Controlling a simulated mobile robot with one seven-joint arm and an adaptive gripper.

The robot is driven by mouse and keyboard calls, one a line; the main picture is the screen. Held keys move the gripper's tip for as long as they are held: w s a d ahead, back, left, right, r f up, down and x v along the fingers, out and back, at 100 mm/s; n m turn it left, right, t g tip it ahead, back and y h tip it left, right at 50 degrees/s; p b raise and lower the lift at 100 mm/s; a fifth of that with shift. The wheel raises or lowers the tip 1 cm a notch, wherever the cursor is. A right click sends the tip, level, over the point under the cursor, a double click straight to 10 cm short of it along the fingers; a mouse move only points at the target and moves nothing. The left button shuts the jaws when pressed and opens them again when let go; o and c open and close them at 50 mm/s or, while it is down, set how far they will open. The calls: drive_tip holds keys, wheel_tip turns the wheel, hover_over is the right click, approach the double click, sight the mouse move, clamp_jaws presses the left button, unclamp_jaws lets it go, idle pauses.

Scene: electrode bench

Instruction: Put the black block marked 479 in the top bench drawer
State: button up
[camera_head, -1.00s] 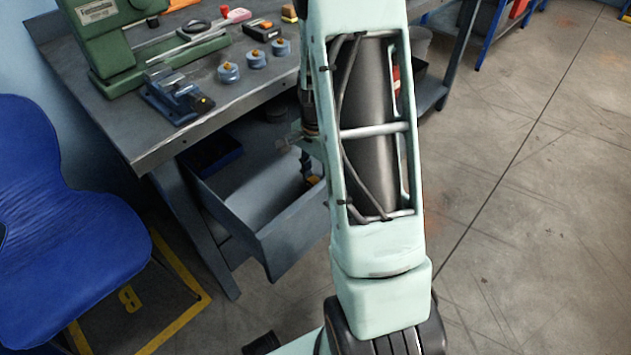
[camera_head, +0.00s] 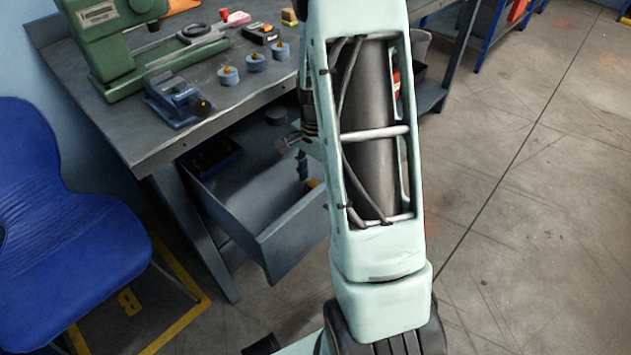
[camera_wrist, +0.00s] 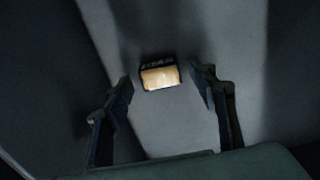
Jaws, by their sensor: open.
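A small block (camera_wrist: 160,76) lies on the drawer floor in the wrist view, with a tan face and a black edge bearing pale marks too small to read. In the head view an orange bit (camera_head: 312,184) shows inside the open top drawer (camera_head: 285,238), beside my arm. My gripper (camera_wrist: 161,84) is open, with its fingers on either side of the block and apart from it. In the head view my gripper (camera_head: 302,168) is over the drawer, partly hidden behind my arm. Another black block with an orange part (camera_head: 260,34) sits on the bench top.
The bench (camera_head: 140,150) holds a green machine (camera_head: 110,50), a blue vise (camera_head: 177,103) and several blue round pieces with orange knobs (camera_head: 229,75). A blue chair (camera_head: 60,210) stands left.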

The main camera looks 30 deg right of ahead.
wheel_tip(320, 180, up, 11)
drive_tip(key=p, duration=0.2)
drive_tip(key=shift+p, duration=0.35)
